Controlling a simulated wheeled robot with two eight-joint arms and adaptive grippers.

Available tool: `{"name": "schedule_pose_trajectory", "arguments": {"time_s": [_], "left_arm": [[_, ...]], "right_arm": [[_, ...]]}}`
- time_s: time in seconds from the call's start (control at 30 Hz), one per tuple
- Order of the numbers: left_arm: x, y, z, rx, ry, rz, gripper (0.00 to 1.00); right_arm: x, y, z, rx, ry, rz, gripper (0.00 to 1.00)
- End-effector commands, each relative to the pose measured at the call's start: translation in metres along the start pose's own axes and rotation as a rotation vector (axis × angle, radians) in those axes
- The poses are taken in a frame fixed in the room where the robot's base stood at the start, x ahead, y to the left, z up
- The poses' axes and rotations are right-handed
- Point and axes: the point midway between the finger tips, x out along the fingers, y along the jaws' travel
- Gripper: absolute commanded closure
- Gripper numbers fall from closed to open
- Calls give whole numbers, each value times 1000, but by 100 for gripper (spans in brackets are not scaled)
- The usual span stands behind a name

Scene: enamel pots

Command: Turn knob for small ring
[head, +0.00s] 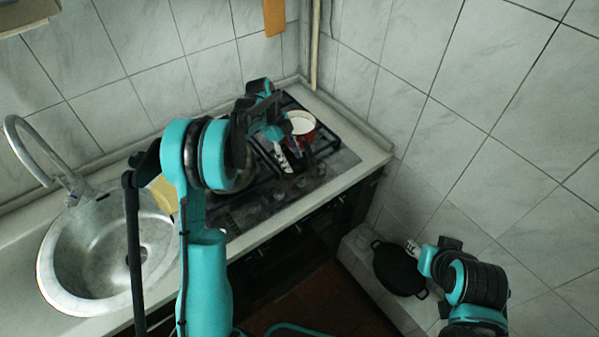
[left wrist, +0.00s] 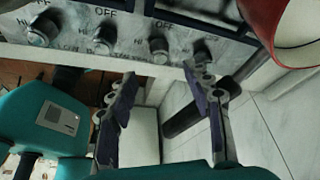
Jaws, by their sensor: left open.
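In the head view my left gripper (head: 292,157) is over the stove's right end. I cannot tell which knob belongs to the small ring. My right arm shows at lower right; its jaws are not clear.
A red pot (head: 301,122) with a white inside stands on the stove close by my left gripper. A black pot (head: 398,268) sits on a low ledge at right. The round sink (head: 75,255) is at left. Tiled walls bound the back and right.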

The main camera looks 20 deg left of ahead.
Motion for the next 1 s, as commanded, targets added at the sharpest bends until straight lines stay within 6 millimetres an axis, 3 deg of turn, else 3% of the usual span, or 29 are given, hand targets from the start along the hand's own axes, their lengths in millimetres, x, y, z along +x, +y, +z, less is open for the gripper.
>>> {"name": "schedule_pose_trajectory", "arguments": {"time_s": [0.17, 0.53, 0.93, 1.0], "left_arm": [[13, -1, 2, 43, 11, 9, 50], [70, 0, 1, 41, 9, 8, 50], [79, 0, 0, 39, 9, 7, 50], [79, 0, 0, 39, 9, 7, 66]], "right_arm": [[2, 0, 2, 0, 0, 0, 60], [13, 0, 10, 0, 0, 0, 60], [14, 0, 10, 0, 0, 0, 60], [14, 0, 10, 0, 0, 0, 60]]}}
